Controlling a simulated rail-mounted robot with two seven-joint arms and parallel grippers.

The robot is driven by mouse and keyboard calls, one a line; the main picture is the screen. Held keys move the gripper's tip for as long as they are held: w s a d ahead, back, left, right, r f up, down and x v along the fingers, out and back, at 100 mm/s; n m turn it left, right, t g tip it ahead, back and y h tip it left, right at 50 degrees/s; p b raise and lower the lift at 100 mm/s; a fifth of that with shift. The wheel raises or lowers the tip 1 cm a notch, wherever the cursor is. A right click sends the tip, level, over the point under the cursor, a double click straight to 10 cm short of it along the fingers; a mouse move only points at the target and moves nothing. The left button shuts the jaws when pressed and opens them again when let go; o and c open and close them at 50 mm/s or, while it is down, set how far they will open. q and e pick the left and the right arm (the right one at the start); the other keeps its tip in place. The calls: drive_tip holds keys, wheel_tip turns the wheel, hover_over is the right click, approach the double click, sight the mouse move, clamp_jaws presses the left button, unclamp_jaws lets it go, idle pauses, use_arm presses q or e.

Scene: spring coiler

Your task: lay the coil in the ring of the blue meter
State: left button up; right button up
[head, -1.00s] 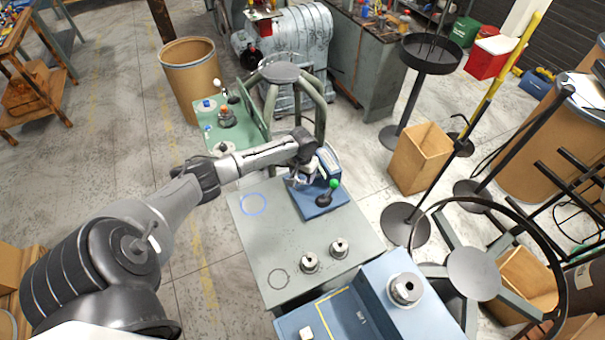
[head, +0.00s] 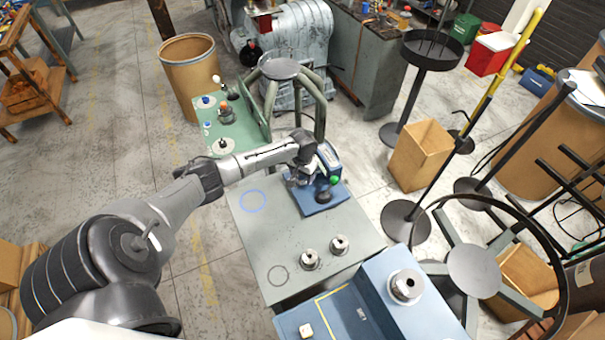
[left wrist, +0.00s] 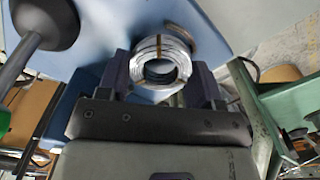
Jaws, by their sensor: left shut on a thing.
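The silver wire coil (left wrist: 160,65), with a tan tie, is between the fingers of my left gripper (left wrist: 160,84), which is shut on it. In the head view my left gripper (head: 297,180) is at the left side of the blue meter (head: 322,208), just above its base; the coil is not clear there. In the left wrist view a round grey-brown ring (left wrist: 184,38) on the blue surface shows partly behind the coil. I cannot tell whether the coil touches it. The meter carries a black round part (head: 323,194) and a green ball (head: 336,180). My right gripper is out of view.
The grey table (head: 260,235) has a blue circle (head: 253,201) and a dark circle (head: 278,276) marked on it. Two metal spools (head: 310,260) stand near its front. A blue machine (head: 372,295) is at the front, a green bench (head: 228,128) behind. The table's left side is clear.

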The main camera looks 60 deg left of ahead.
use_arm(q)
drive_tip(key=shift+f, duration=0.25)
drive_tip(key=o, duration=1.1)
wheel_tip(320, 180, up, 14)
drive_tip(key=p, duration=0.1)
drive_tip(key=shift+f, duration=0.15)
